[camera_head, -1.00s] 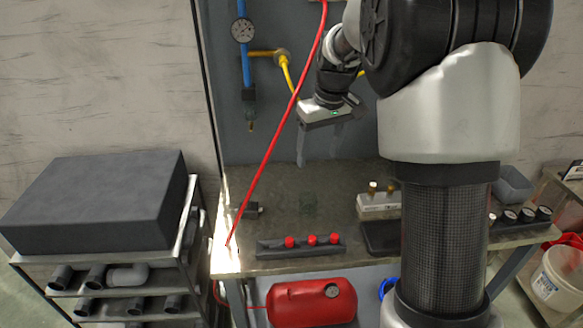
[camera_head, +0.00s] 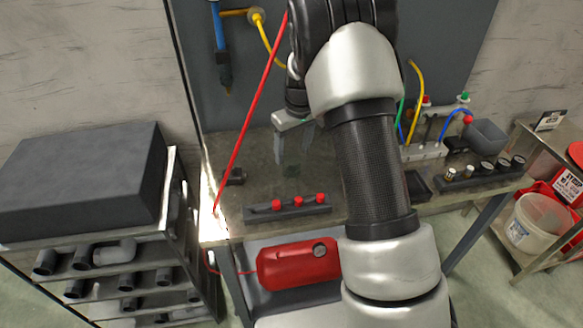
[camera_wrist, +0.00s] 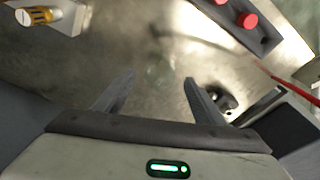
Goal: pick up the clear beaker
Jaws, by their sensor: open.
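The clear beaker is very faint. In the wrist view the beaker (camera_wrist: 160,72) shows as a see-through outline on the grey bench, just beyond the fingertips and roughly centred between them. In the head view the beaker (camera_head: 292,168) is a dim patch on the bench below my gripper. My gripper (camera_head: 294,150) is open with its two fingers pointing down. In the wrist view the open gripper (camera_wrist: 159,82) has nothing between its fingers. The beaker's exact edges and height cannot be made out.
A dark block with red knobs (camera_head: 287,207) lies at the bench's front edge. A red hose (camera_head: 246,125) runs down to the left. A small dark fitting (camera_head: 236,176) sits left of the gripper. A brass-coloured fitting (camera_wrist: 38,15) shows at the wrist view's upper left.

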